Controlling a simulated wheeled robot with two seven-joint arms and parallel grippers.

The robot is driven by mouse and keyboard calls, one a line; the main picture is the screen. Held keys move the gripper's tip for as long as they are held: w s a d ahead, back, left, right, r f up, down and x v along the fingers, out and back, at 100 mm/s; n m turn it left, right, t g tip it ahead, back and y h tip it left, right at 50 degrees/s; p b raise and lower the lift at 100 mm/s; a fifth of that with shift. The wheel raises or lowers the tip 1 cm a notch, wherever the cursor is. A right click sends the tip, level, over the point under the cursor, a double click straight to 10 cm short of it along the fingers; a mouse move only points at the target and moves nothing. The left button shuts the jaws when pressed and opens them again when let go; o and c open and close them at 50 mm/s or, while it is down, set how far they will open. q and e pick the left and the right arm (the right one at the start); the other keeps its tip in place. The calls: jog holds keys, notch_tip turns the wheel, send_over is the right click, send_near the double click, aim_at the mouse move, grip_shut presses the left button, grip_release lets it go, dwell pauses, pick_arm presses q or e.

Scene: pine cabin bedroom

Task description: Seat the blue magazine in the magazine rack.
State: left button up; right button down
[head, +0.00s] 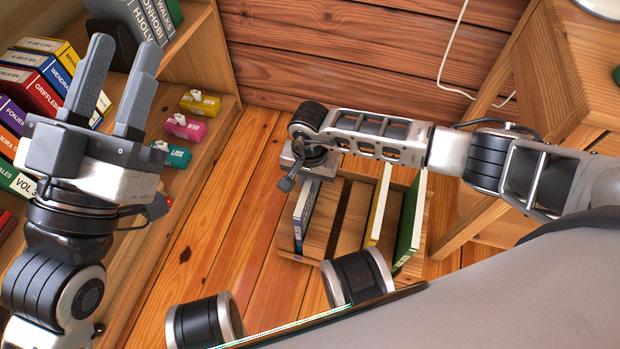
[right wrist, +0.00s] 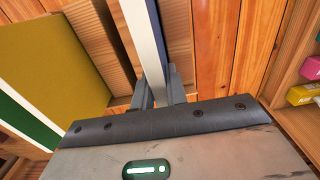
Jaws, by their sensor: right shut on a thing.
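The blue magazine (head: 303,215) is a thin upright slab with a pale edge, at the left end of the wooden magazine rack (head: 335,222). My right gripper (head: 312,172) is above the rack's far left end, pointing down. In the right wrist view its fingers (right wrist: 158,92) are shut on the blue magazine (right wrist: 143,30), whose pale edge runs between them. How deep the magazine's lower edge sits is hidden. My left gripper (head: 118,85) is open and empty, raised at the left in front of the bookshelf.
A yellow magazine (head: 378,205) and a green magazine (head: 408,225) stand in the rack's right part, with bare slots left of them. A bookshelf (head: 215,125) with books and small coloured boxes is at the left. A wooden table (head: 560,80) stands at the right.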

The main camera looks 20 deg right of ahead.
jog(key=c, duration=1.4)
grip_release()
jog(key=shift+f, duration=0.1)
pick_arm(q)
jog(key=shift+r, duration=0.15)
